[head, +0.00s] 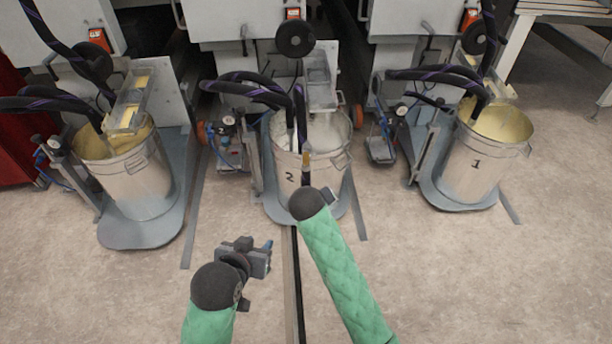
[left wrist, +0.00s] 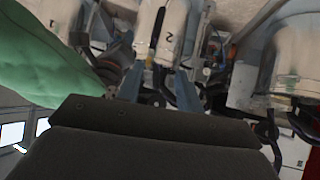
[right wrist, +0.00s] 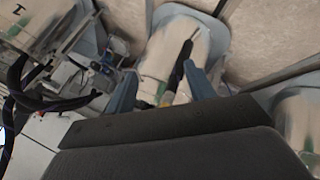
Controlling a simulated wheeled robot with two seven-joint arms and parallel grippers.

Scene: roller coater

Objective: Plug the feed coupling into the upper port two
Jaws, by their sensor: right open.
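The likely feed coupling (head: 306,160), a slim dark piece with a yellowish band, hangs at the front of the can marked 2 (head: 325,165). In the right wrist view the dark coupling (right wrist: 179,73) shows between my fingers, nearer the right one. My right gripper (right wrist: 160,71) is open in front of that can; my forearm mostly hides it in the head view. I cannot tell whether the fingers touch the coupling. My left gripper (head: 256,257) is over the floor, left of the right arm; its fingers (left wrist: 160,80) stand apart and empty. I cannot make out upper port two.
A can on a stand (head: 135,175) is at left and the can marked 1 (head: 475,160) at right. Black hoses (head: 245,90) loop above the middle can. Grey machine housings (head: 230,15) stand behind. The concrete floor (head: 450,270) in front is clear.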

